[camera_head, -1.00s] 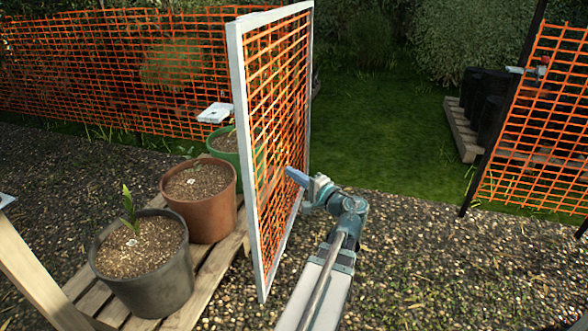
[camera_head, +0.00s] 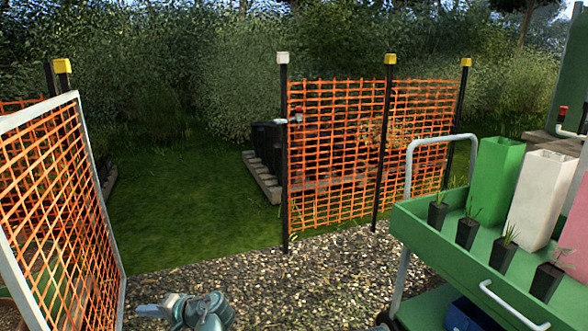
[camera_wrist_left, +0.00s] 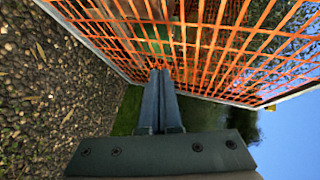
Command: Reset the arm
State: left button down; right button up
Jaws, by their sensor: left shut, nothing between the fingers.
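My left gripper (camera_head: 150,311) is at the bottom left of the head view, over the gravel and just right of the gate. Its forearm is out of the picture. In the left wrist view the two long fingers (camera_wrist_left: 159,100) lie side by side, shut, with nothing held. The gate (camera_head: 60,190), a pale frame with orange mesh, stands at the left of the head view. Its mesh (camera_wrist_left: 205,40) fills the top of the left wrist view beyond the fingertips. I cannot tell whether they touch it. My right gripper is out of view.
A gap with grass (camera_head: 185,200) lies between the gate and an orange mesh fence (camera_head: 335,165) on black posts. A green trolley (camera_head: 440,240) with small potted plants and tall containers stands at the right. Gravel (camera_head: 270,285) lies clear between gate and trolley.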

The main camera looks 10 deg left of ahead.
pick_arm(q)
jog(key=w+d+f+m+h+p, duration=0.1)
jog(key=d+f+h, duration=0.2)
jog(key=d, duration=0.5)
jog(key=w+d+f+t+h, duration=0.1)
jog(key=d+f+h, duration=0.15)
jog(key=d, duration=0.55)
jog(key=w+d+f+m+h+p, duration=0.1)
jog(key=w+d+f+h, duration=0.15)
jog(key=d, duration=0.55)
jog(key=s+d+f+m+g+h, duration=0.1)
jog(key=s+d+h, duration=0.15)
jog(key=d, duration=0.65)
jog(key=s+d+f+m+g+h, duration=0.1)
jog(key=s+d+f+m+h, duration=0.15)
jog(key=d, duration=0.55)
notch_tip(320, 180, up, 39)
jog(key=s+d+p, duration=0.2)
jog(key=p, duration=3.7)
jog(key=shift+f+n, duration=0.2)
jog(key=shift+n, duration=0.25)
